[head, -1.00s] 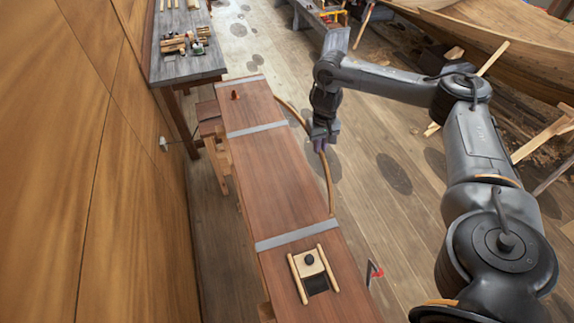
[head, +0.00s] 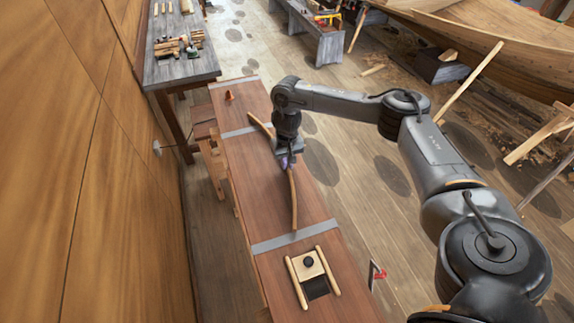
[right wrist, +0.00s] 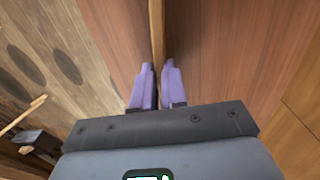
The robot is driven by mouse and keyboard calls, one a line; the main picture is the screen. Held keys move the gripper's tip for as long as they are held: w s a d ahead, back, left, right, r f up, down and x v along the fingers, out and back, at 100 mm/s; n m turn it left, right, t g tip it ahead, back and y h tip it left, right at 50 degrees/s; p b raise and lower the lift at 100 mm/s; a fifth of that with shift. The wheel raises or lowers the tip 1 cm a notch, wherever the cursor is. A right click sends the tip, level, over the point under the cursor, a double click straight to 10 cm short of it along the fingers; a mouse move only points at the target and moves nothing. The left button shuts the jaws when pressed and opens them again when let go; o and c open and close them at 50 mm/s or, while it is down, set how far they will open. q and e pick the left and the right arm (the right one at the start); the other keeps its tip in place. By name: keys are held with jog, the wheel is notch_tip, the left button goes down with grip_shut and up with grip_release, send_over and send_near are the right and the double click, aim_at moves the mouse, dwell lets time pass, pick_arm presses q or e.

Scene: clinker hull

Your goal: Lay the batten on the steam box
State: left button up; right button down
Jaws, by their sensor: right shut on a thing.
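The batten (head: 293,198) is a thin, curved strip of light wood. In the head view it runs lengthwise over the right part of the steam box (head: 250,175), a long reddish-brown box with grey metal straps. My right gripper (head: 286,162) is shut on the batten near its middle. In the right wrist view the purple fingers (right wrist: 158,85) pinch the batten (right wrist: 157,35), with the box's brown top beneath. I cannot tell whether the batten touches the top. My left gripper is not in view.
A small orange-red object (head: 229,96) stands on the box's far end. A hatch with two wooden rails (head: 312,275) is at the near end. A grey workbench (head: 183,65) with tools is behind left. A wooden hull (head: 500,35) stands at the right.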

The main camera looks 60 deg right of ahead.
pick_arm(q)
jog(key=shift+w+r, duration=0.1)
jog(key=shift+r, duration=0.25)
pick_arm(e)
jog(key=shift+f, duration=0.3)
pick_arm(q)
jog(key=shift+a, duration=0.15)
pick_arm(e)
jog(key=shift+f, duration=0.1)
jog(key=c, duration=1.2)
grip_release()
jog(key=shift+o, duration=0.2)
